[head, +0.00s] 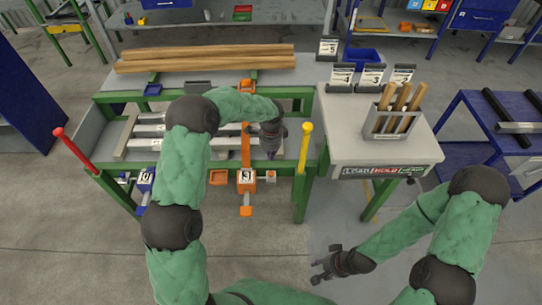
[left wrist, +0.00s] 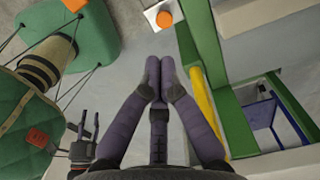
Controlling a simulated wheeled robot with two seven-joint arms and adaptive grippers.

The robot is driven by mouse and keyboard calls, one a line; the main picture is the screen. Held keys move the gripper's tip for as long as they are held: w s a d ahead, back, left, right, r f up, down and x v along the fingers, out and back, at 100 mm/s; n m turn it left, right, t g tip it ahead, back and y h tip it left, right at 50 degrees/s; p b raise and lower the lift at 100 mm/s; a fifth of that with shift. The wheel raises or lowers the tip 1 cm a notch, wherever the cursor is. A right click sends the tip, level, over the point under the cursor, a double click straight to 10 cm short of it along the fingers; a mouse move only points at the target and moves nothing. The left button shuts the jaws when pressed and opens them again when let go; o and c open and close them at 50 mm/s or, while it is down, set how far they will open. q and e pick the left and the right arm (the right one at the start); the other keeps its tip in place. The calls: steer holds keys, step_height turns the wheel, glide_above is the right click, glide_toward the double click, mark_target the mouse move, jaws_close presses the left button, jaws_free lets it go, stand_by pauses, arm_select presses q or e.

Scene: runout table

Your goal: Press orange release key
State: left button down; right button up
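An orange unit with a "3" label (head: 246,187) is on the front of the green runout table (head: 310,185), below an upright orange bar (head: 246,147). In the left wrist view an orange key-like piece (left wrist: 164,18) sits on a pale plate, ahead of the fingertips and apart from them. I cannot tell which orange part in the head view it matches. My left gripper (head: 271,150) is over the table, right of the orange bar; its fingertips meet with nothing between them in the left wrist view (left wrist: 153,75). My right gripper (head: 320,270) hangs over the floor, fingers apart and empty.
A yellow post (head: 304,148) stands close right of my left gripper, and a red-topped post (head: 72,146) at the table's left. A blue unit labelled "0" (head: 146,180) is at the left front. A grey side table (head: 350,150) holds label stands and a bin of sticks.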

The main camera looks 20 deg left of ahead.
mark_target(271, 174)
arm_select(q)
step_height(271, 174, down, 11)
steer(key=b, duration=0.3)
steer(key=shift+r+b, duration=0.15)
steer(key=shift+b, duration=0.15)
